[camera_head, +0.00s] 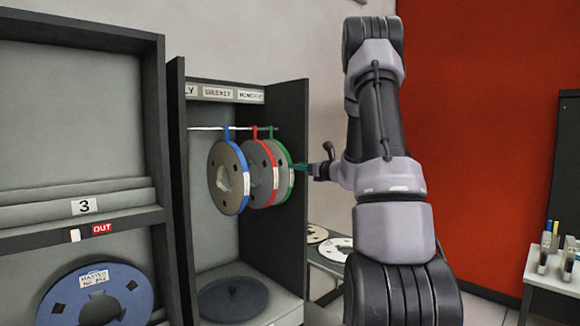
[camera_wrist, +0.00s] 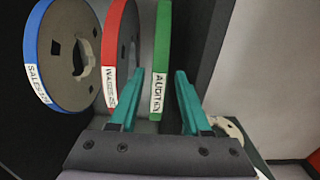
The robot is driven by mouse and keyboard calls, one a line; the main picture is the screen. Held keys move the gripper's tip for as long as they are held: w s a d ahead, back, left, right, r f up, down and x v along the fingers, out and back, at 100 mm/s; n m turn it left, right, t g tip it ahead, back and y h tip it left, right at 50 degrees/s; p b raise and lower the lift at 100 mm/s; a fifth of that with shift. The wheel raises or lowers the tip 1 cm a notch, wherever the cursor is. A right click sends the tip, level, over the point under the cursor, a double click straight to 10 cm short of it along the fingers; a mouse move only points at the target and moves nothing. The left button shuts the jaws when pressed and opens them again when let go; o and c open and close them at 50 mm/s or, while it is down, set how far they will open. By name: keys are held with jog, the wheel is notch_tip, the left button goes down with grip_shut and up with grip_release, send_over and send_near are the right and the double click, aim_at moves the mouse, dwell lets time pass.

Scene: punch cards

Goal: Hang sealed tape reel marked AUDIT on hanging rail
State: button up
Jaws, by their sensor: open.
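The green-rimmed reel (camera_head: 284,180), its label reading AUDIT in the wrist view (camera_wrist: 163,45), hangs by a green strap from the hanging rail (camera_head: 205,128) in the tall open cabinet. It is the rightmost of the hanging reels. My gripper (camera_head: 303,168) is at the cabinet's right side, beside the green rim. In the wrist view my gripper's teal fingers (camera_wrist: 160,74) are spread apart, with the green rim and its label between them or just beyond. I cannot tell whether they touch it.
A red-rimmed reel (camera_head: 258,185) and a blue-rimmed reel (camera_head: 230,180) hang close on the left. The cabinet's right wall (camera_head: 293,115) is close to my gripper. A dark disc (camera_head: 235,300) lies on the cabinet floor. Reels (camera_head: 338,250) lie on a low table at right.

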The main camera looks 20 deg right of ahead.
aim_at(289, 158)
jog(key=shift+x, duration=3.1)
grip_shut()
jog(key=shift+r, duration=1.15)
